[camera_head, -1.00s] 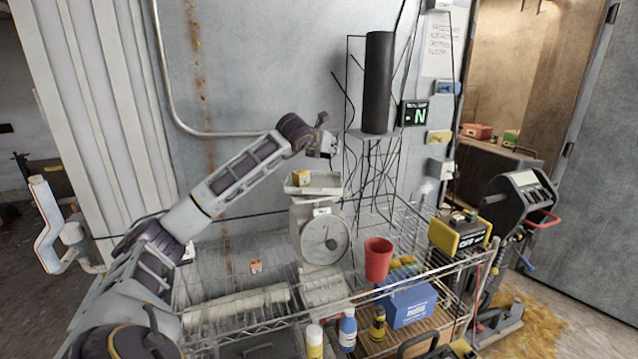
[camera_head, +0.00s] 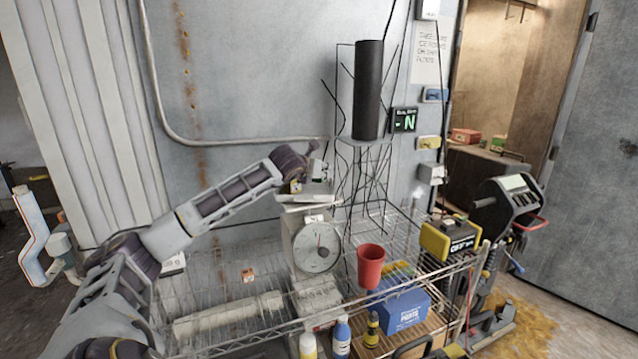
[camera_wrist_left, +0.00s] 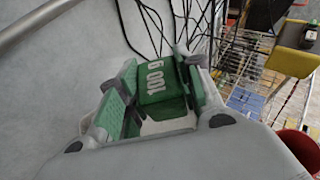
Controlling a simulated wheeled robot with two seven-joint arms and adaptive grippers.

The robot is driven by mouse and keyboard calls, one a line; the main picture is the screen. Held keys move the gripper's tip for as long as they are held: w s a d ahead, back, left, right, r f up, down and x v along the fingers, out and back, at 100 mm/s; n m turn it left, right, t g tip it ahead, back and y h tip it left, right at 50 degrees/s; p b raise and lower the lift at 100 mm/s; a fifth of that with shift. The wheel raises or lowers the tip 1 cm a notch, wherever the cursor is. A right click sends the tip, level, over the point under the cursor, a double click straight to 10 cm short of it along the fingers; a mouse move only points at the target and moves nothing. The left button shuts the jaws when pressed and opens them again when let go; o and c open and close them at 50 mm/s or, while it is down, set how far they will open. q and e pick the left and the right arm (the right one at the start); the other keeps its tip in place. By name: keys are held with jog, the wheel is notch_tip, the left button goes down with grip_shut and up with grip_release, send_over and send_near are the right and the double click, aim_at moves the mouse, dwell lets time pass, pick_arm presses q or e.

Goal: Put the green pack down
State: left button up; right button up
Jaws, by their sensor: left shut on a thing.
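The green pack (camera_wrist_left: 160,82), marked "100 g", sits between the fingers of my left gripper (camera_wrist_left: 163,100) in the left wrist view. The gripper is shut on it. In the head view my left gripper (camera_head: 316,170) is right above the pan (camera_head: 308,198) of the dial scale (camera_head: 318,247). The pack is too small and covered there to make out clearly, and I cannot tell whether it touches the pan. A small yellow block (camera_head: 295,187) is on the pan's left side, close to the gripper. My right gripper is not in view.
The scale stands on a wire rack with a red cup (camera_head: 370,266), a blue box (camera_head: 402,308) and several bottles. A yellow-and-black device (camera_head: 450,238) is at the right. A dark cylinder (camera_head: 368,90) stands behind, against the wall. Part of the wire shelf left of the scale is bare.

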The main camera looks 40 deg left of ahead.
aim_at(316, 181)
pick_arm(q)
jog(key=shift+f+p, duration=0.3)
jog(key=shift+f, duration=1.7)
jog(key=shift+f, duration=0.2)
jog(key=o, duration=0.8)
jog(key=shift+c, duration=0.2)
jog(key=shift+r, duration=0.15)
